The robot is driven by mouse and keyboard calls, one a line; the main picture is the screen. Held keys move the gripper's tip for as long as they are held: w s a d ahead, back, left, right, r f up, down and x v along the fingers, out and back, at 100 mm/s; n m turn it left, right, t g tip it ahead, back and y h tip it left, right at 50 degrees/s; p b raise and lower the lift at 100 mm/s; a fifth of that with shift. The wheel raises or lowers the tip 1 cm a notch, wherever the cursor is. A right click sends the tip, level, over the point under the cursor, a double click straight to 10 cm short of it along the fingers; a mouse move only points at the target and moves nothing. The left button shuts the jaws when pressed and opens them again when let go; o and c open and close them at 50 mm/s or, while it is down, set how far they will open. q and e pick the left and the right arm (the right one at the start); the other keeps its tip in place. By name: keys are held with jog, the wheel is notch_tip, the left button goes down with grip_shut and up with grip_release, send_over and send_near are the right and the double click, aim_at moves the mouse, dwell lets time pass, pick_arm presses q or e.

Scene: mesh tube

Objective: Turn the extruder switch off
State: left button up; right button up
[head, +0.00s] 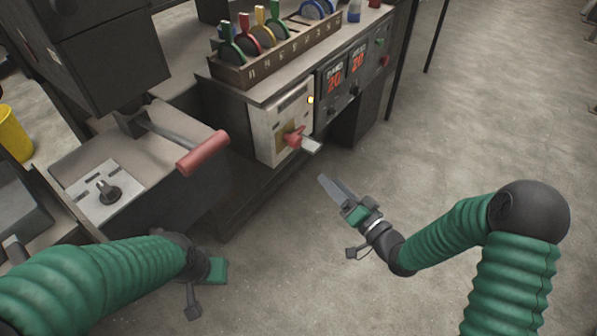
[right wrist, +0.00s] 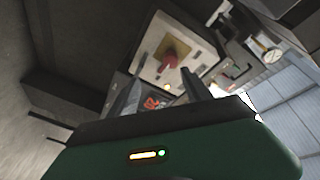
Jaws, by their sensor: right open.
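A pale switch box (head: 262,128) is set in the front of the machine bench. A red rotary switch (head: 292,138) sticks out from its yellow plate, with a light grey piece at its right.
Digital displays (head: 345,69) with orange-red digits are right of the box. A red-handled lever (head: 203,152) and a black knob on a plate (head: 108,192) are at left. The floor at right is open.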

aim_at(299, 145)
jog(key=shift+m+t+y, duration=0.6)
jog(key=shift+t+y, duration=0.2)
jog(key=b+x, duration=0.2)
jog(key=x, duration=0.3)
jog(key=b+x, duration=0.2)
jog(key=x, duration=0.3)
jog(key=b+x, duration=0.3)
jog(key=x, duration=0.2)
jog(key=shift+w+a+f, duration=0.15)
jog(key=shift+a+f, duration=0.2)
jog(key=shift+a, duration=0.1)
jog(key=shift+w+r, duration=0.15)
jog(key=shift+w, duration=0.05)
pick_arm(q)
jog(key=s+x, duration=0.2)
jog(key=x, duration=0.7)
jog(key=shift+a+f, duration=0.25)
jog(key=shift+f, duration=0.1)
jog(key=shift+s, duration=0.1)
pick_arm(e)
jog(key=shift+c, duration=0.5)
grip_shut()
